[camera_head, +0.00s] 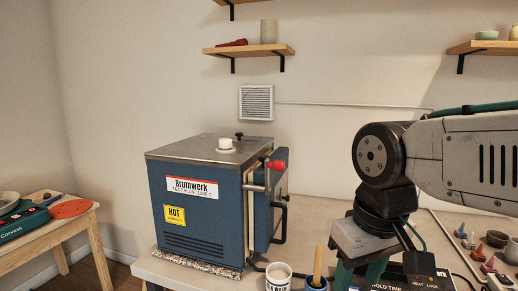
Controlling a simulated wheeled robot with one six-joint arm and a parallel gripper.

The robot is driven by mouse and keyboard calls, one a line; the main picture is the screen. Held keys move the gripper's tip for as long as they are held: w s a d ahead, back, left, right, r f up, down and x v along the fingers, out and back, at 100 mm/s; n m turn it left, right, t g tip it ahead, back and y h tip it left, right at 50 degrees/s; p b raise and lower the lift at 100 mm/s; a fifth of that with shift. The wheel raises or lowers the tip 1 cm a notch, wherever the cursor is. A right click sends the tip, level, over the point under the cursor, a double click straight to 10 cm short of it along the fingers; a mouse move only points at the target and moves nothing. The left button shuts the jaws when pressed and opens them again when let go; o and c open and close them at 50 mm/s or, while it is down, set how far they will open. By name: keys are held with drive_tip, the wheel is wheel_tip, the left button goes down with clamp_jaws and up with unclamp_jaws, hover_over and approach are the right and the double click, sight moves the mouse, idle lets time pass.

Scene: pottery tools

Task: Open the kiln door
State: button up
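The kiln (201,205) is a blue box with a grey metal top, a "Brumwerk" label and a yellow "HOT" sticker. It stands on the worktop at center left. Its door (263,212) is on the right side, seen nearly edge-on. A pale strip shows between body and door; I cannot tell whether it is a seal or a gap. A red knob (279,166) on a metal rod sits at the door's upper part, with a dark bar handle (281,219) below. My gripper (360,281) points down, right of the kiln and apart from it. Its fingertips are cut off by the lower edge.
A control box (413,283) is beside my gripper. Small tools and bowls lie at right. A wooden side table (52,237) is at left.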

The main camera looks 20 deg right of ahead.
drive_tip(key=w+a+r+t, duration=0.1)
drive_tip(key=w+r, duration=1)
drive_tip(key=w, duration=0.5)
drive_tip(key=n+t, duration=0.2)
approach(265, 156)
drive_tip(key=f, duration=0.1)
drive_tip(key=shift+y, duration=0.3)
drive_tip(key=x, duration=0.7)
drive_tip(key=shift+w+d+f, duration=0.1)
drive_tip(key=shift+w+f, duration=0.1)
drive_tip(key=shift+w, duration=0.1)
clamp_jaws()
